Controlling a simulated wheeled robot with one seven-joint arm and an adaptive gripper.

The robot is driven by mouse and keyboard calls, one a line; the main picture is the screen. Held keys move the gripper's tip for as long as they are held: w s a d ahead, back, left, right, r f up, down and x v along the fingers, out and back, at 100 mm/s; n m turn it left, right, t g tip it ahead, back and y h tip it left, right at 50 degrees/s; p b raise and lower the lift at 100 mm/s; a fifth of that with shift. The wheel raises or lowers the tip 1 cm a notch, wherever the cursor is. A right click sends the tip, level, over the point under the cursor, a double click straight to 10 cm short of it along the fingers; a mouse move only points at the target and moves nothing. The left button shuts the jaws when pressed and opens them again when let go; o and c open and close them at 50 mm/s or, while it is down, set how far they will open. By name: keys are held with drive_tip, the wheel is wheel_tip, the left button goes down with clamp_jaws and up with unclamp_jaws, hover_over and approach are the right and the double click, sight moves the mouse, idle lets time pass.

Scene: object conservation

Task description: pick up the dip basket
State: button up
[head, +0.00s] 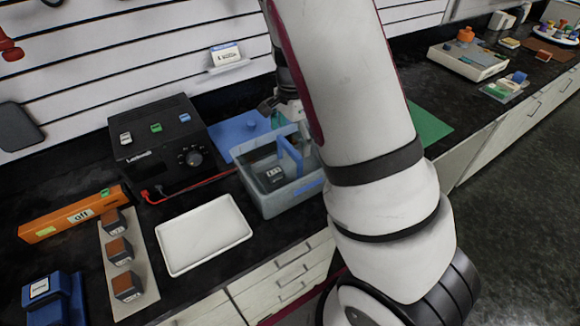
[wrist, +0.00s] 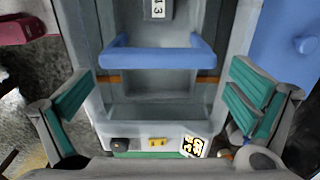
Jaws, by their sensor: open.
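The dip basket shows as a blue handle (head: 290,155) rising inside a grey, open-topped tank (head: 262,201); its lower part is hard to make out. In the wrist view the blue basket handle (wrist: 150,60) spans across the tank (wrist: 92,108), ahead of my gripper. My gripper (wrist: 160,85) is open, with one teal-padded finger at each side of the picture and nothing between the pads. It is above the tank, with the handle between and beyond the fingers. A dark block with a white label (head: 272,175) is in the tank. My arm hides part of the tank area in the head view.
A blue lid with a knob (head: 240,130) lies behind the tank. A black power unit (head: 155,140) with red cable and an empty white tray (head: 205,234) are to its left. An orange bar (head: 70,215) and brown-topped blocks (head: 120,250) lie further left.

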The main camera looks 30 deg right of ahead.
drive_tip(key=p, duration=0.1)
hover_over(289, 174)
drive_tip(key=shift+s+f, duration=0.15)
drive_tip(key=shift+f, duration=3.15)
drive_tip(key=shift+c, duration=0.2)
drive_tip(key=c, duration=0.9)
